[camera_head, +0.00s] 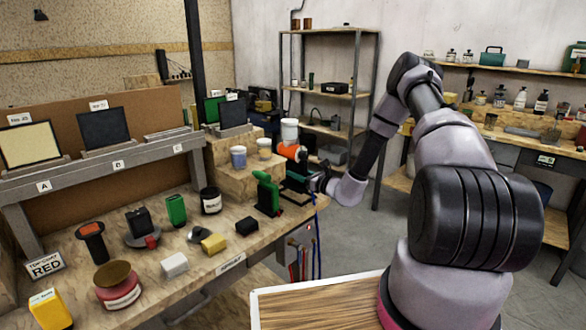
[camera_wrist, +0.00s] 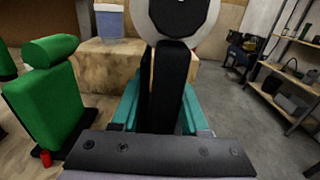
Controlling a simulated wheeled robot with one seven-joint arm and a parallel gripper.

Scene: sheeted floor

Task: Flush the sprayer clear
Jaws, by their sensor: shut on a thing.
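The sprayer (camera_head: 288,151) has an orange body, a white cup on top and a black handle. My gripper (camera_head: 298,177) is shut on it at the far right end of the workbench. In the wrist view, the teal fingers of my gripper (camera_wrist: 158,105) close on both sides of the black handle (camera_wrist: 168,85). A pale round part with a dark disc rises above it. The sprayer looks upright; its nozzle is hidden. A blue cup (camera_head: 238,157) and a pale cup (camera_head: 264,148) stand on a wooden block (camera_head: 233,180) just left of the sprayer.
A green upright tool (camera_head: 267,193) stands close left of my gripper. The workbench (camera_head: 190,225) carries several tins, blocks and a "TOP COAT RED" card (camera_head: 45,265). Panels (camera_head: 104,127) stand on a rack behind. Shelves (camera_head: 330,95) stand at the back; floor between is clear.

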